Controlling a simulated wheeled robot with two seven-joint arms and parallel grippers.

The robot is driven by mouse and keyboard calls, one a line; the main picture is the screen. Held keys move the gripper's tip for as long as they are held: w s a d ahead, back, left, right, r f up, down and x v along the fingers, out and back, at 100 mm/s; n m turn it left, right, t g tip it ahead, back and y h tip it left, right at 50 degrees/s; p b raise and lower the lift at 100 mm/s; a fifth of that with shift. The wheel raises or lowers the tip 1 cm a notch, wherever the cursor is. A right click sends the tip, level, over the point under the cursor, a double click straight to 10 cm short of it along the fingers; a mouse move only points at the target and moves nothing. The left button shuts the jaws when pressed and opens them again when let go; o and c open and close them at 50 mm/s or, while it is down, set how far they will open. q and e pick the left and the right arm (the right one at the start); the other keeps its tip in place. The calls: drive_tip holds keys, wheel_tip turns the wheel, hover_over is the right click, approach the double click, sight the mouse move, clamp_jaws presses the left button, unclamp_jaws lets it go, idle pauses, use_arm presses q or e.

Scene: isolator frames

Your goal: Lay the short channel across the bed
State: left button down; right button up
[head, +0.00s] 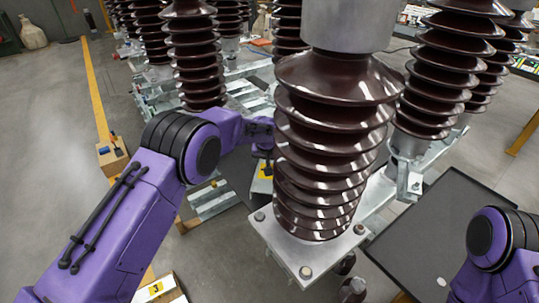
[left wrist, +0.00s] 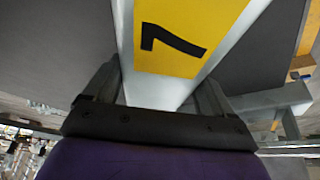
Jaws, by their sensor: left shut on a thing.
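My left gripper (left wrist: 158,92) is shut on a pale metal channel (left wrist: 152,92) with a yellow label bearing a black digit. The channel runs away from the jaws toward the top of the left wrist view. In the head view, the yellow label (head: 264,170) shows just left of the big brown insulator, which hides most of the channel and the left gripper's fingers. Only my right arm's purple link shows at the lower right; its gripper is out of view. I cannot tell which surface is the bed.
A large ribbed brown insulator (head: 320,150) stands on a metal plate (head: 300,262) close in front. More insulators (head: 440,75) stand behind on galvanized frames. A dark panel (head: 440,222) lies at the right. Slatted metal pieces (head: 212,200) lie left of the insulator. Open floor is at the left.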

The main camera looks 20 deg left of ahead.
use_arm(q)
wheel_tip(320, 180, down, 2)
drive_tip(key=shift+f, duration=0.25)
drive_tip(key=shift+c, duration=0.6)
unclamp_jaws()
drive_tip(key=shift+f, duration=0.2)
drive_tip(key=shift+o, duration=0.6)
drive_tip(key=shift+s+r, duration=0.1)
drive_tip(key=v, duration=1.1)
drive_tip(key=shift+s+r, duration=0.1)
drive_tip(key=shift+r, duration=0.15)
drive_tip(key=shift+r+p, duration=0.4)
drive_tip(key=shift+r, duration=0.05)
drive_tip(key=shift+r+p, duration=0.2)
drive_tip(key=shift+p, duration=0.65)
drive_tip(key=p+x, duration=0.1)
drive_tip(key=x, duration=0.9)
drive_tip(key=shift+f, duration=0.35)
drive_tip(key=shift+a+f, duration=0.1)
drive_tip(key=shift+f, duration=0.4)
drive_tip(key=shift+r, duration=0.1)
drive_tip(key=c, duration=1.7)
drive_tip(key=shift+w+r, duration=0.2)
drive_tip(key=shift+w, duration=0.05)
clamp_jaws()
drive_tip(key=shift+f, duration=0.1)
